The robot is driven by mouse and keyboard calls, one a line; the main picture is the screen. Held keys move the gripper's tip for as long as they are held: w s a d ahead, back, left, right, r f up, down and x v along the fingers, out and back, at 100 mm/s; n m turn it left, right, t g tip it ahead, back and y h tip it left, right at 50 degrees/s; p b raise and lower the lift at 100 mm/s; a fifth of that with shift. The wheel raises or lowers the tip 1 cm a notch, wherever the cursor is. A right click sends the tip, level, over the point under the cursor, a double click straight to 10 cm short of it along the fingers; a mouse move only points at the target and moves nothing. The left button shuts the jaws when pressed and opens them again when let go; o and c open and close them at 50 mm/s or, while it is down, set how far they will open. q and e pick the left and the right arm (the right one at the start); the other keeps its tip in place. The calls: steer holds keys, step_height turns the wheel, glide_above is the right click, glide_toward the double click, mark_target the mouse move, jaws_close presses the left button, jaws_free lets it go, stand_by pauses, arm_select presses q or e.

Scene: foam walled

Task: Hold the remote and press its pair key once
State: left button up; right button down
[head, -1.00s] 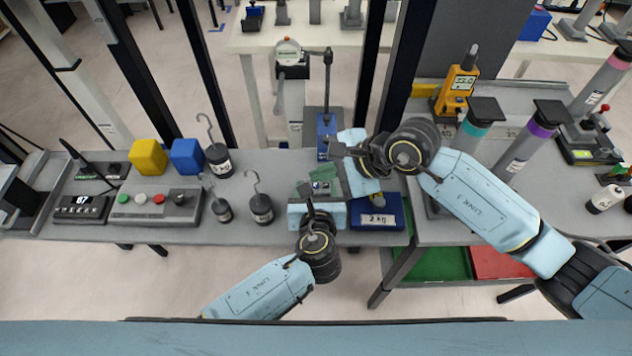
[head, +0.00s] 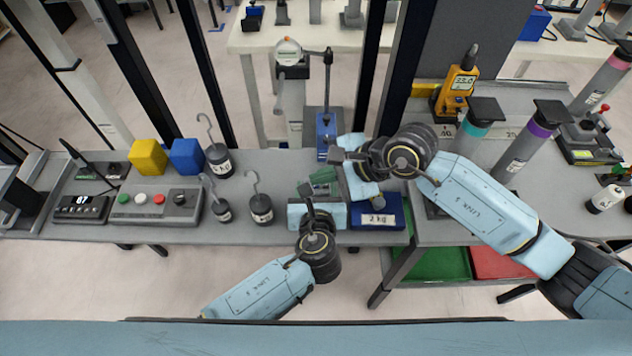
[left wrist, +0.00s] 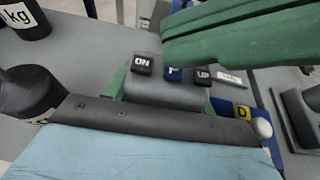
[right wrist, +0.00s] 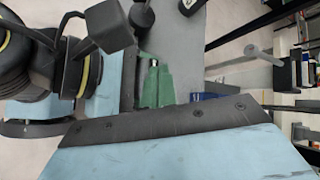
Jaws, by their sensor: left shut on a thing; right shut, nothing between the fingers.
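The remote (left wrist: 165,92) is a small grey block in the left wrist view, with a black ON key (left wrist: 143,63), a blue key (left wrist: 174,74) marked with a partly covered letter, and a black UP key (left wrist: 203,75). My left gripper (head: 320,196) is shut on the remote. My right gripper (head: 323,180) is shut and empty, and its green fingers (left wrist: 240,35) lie over the remote, their lower edge at the top of the blue key. Whether they touch it I cannot tell. The right wrist view shows green fingers (right wrist: 155,85); the remote's keys do not show there.
A blue 2 kg block (head: 390,212) lies right of my left gripper. Hooked weights (head: 261,208), a grey button box (head: 155,202), and yellow (head: 148,157) and blue (head: 187,155) cubes stand to the left. A gauge stand (head: 290,95) is behind. Dark uprights rise behind the bench.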

mark_target(322, 188)
steer(key=shift+f, duration=0.15)
stand_by(0.3)
steer(key=shift+r, duration=0.7)
steer(key=shift+r, duration=0.1)
steer(key=shift+r, duration=2.45)
arm_select(q)
steer(key=o, duration=1.1)
steer(key=shift+o, duration=0.2)
